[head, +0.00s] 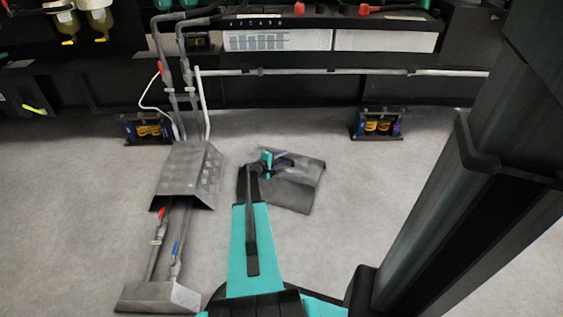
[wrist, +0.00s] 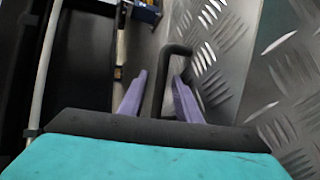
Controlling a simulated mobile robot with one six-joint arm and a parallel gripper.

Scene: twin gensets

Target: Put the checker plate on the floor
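The dark checker plate (head: 292,192) is right of the pipe run in the head view, partly hidden by my arm and gripper (head: 270,160). In the wrist view the plate (wrist: 222,45) fills the right side, with a raised tread pattern and a fold between two faces. Its dark bent handle (wrist: 160,85) stands between the two purple fingers of my gripper (wrist: 160,78). A narrow gap shows on each side of the handle, so the fingers look open around it. I cannot tell whether the plate touches the floor.
A metal cover (head: 182,172) stands over the pipes at left, with another cover (head: 158,297) nearer. Pipes with red and blue valve handles (head: 176,250) lie between them. The dark genset base (head: 290,93) runs across the back. Grey floor (head: 360,200) is clear at right.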

